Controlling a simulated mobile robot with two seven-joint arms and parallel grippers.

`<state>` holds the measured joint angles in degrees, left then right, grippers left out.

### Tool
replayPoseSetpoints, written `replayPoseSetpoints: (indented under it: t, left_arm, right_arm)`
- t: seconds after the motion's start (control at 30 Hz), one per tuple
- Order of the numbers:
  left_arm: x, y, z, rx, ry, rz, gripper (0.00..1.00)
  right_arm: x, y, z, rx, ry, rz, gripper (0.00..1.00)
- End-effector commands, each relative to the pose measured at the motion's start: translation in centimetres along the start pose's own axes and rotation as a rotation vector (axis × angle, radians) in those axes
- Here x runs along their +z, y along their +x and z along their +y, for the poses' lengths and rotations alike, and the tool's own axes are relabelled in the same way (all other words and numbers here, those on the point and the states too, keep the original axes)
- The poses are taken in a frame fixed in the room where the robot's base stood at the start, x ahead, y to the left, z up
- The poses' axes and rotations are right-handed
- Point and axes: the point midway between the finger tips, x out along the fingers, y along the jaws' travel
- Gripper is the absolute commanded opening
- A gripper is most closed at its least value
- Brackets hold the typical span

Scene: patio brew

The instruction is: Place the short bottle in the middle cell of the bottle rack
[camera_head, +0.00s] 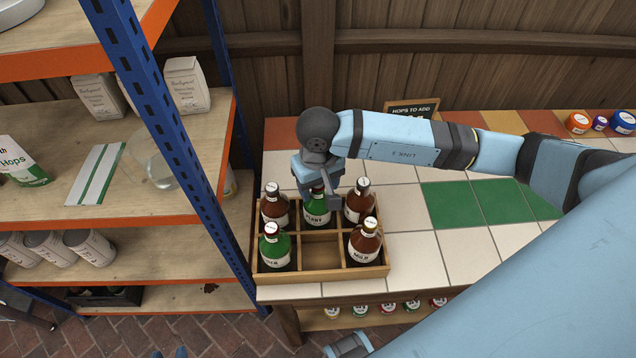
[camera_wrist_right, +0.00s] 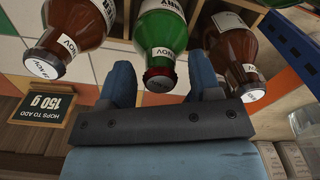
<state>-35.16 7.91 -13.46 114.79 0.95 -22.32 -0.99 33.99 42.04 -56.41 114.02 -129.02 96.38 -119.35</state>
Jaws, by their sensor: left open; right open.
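The wooden bottle rack (camera_head: 321,276) stands on the tiled counter. A green bottle (camera_head: 316,213) with a dark red cap sits upright in its back middle cell. Brown bottles (camera_head: 275,213) (camera_head: 353,206) flank it. In front, a green bottle (camera_head: 274,250) is at left and a brown one (camera_head: 365,247) at right; the front middle cell (camera_head: 320,250) is empty. I cannot tell which bottle is the short one. My right gripper (camera_head: 322,194) is at the back middle bottle's top, its open fingers (camera_wrist_right: 163,85) on either side of that bottle (camera_wrist_right: 160,35).
A blue-posted shelf (camera_head: 180,150) with bags and cans rises close to the rack's left. A small sign (camera_head: 412,110) stands behind, near the wooden fence. Colored jars (camera_head: 600,123) stand at the far right. White and green tiles right of the rack are clear.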

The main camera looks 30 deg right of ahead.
Motion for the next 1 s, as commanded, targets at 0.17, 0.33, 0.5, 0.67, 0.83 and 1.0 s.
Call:
replayPoseSetpoints:
  t: [0.17, 0.33, 0.5, 0.67, 0.83, 1.0]
  left_arm:
    - [0.1, 0.0, 0.0, -0.001, 0.002, 0.001, 0.43]
    - [0.6, 0.3, 0.0, 0.0, -0.002, -0.005, 0.43]
    - [0.9, 0.5, 0.0, 0.001, -0.006, -0.01, 0.43]
    - [0.8, 0.6, 0.0, 0.001, -0.009, -0.011, 0.43]
    - [0.8, 0.6, 0.0, 0.001, -0.011, -0.01, 0.43]
    - [0.7, 0.6, 0.0, 0.001, -0.011, -0.009, 0.43]
  right_arm:
    - [-0.1, -1.9, 0.0, 0.0, 0.0, 0.005, 0.58]
    - [-0.1, -5.7, 0.0, -0.001, -0.001, 0.006, 0.58]
    - [-0.1, -9.2, 0.0, 0.0, -0.001, 0.006, 0.58]
    - [-0.1, -11.3, 0.0, 0.0, 0.0, 0.002, 0.58]
    - [0.0, -12.2, 0.0, 0.0, 0.0, 0.0, 0.58]
    - [0.0, -12.3, 0.0, 0.0, 0.001, -0.001, 0.58]
